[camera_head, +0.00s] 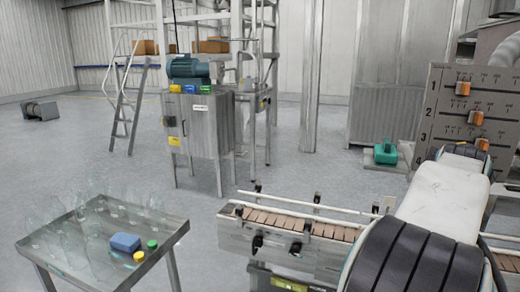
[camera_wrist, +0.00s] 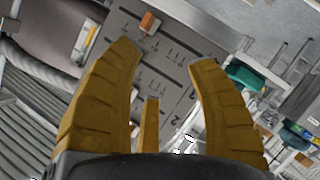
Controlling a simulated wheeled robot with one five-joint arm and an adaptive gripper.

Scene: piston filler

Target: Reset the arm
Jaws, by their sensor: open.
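My gripper (camera_wrist: 165,75) shows in the wrist view with its ribbed yellow fingers spread apart and nothing between them. Behind the fingers in the wrist view is a grey control panel (camera_wrist: 180,45) with an orange slider knob (camera_wrist: 149,22). The same panel (camera_head: 440,115) stands at the right of the head view, with numbered rows and several orange slider knobs. My arm, white and black, rises in front of the panel at the lower right of the head view. The gripper itself is hidden there, and I cannot tell whether it touches the panel.
A conveyor (camera_head: 300,232) with rails runs beside my arm. A steel cabinet (camera_head: 200,125) and ladder (camera_head: 128,105) stand behind. Open floor lies between.

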